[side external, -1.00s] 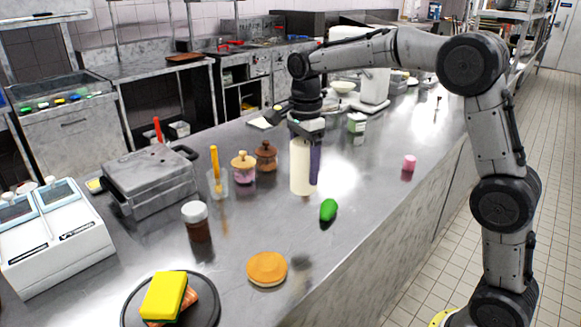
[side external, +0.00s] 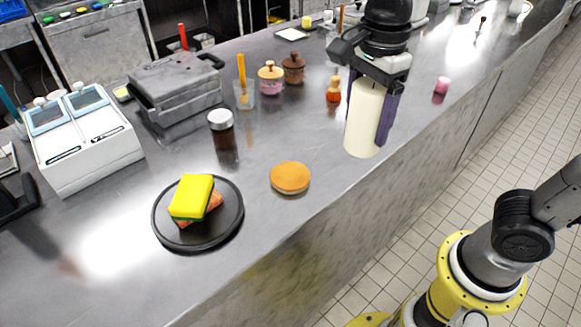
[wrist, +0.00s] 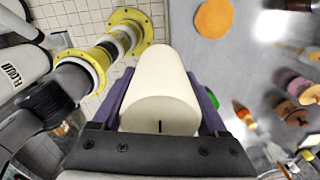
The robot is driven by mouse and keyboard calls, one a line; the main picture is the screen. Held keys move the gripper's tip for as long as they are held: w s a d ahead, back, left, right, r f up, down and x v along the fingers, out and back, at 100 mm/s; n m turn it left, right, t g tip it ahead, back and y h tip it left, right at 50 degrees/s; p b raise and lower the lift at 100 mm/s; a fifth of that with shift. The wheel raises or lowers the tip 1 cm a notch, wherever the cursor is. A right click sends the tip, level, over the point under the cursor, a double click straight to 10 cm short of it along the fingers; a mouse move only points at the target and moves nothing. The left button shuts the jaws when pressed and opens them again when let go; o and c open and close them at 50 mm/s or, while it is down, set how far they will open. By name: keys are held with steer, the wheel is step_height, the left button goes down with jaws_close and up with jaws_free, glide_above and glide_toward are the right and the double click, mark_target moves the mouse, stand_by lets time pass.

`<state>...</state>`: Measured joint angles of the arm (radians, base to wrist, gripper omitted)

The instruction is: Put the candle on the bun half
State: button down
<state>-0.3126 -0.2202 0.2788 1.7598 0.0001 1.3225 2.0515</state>
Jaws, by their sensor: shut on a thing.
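The candle (side external: 363,122) is a thick cream cylinder. My gripper (side external: 372,108) is shut on it, with purple fingers at its sides, and holds it nearly upright with a slight tilt. In the wrist view the candle (wrist: 160,85) fills the middle between the fingers, its dark wick facing the camera. The bun half (side external: 290,177), a round orange-brown disc, lies on the counter, left of and nearer the camera than the candle. The two are apart. The bun half also shows at the top of the wrist view (wrist: 213,17).
A black plate (side external: 160,232) with a yellow sponge (side external: 191,196) on top of an orange item stands left of the bun. A dark jar (side external: 222,135), lidded pots (side external: 271,78) and an orange bottle (side external: 334,90) stand behind. The counter around the bun is clear.

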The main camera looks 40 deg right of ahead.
steer(key=shift+w+a+f, duration=0.75)
steer(key=shift+w+f, duration=1.4)
steer(key=shift+w, duration=0.05)
steer(key=shift+w+a+f, duration=0.8)
steer(key=shift+w+f, duration=1.3)
steer(key=shift+w, duration=0.1)
steer(key=shift+w+a+f, duration=0.75)
steer(key=shift+w+f, duration=1.4)
steer(key=shift+w, duration=0.05)
steer(key=shift+f, duration=0.2)
jaws_free()
steer(key=shift+r, duration=0.1)
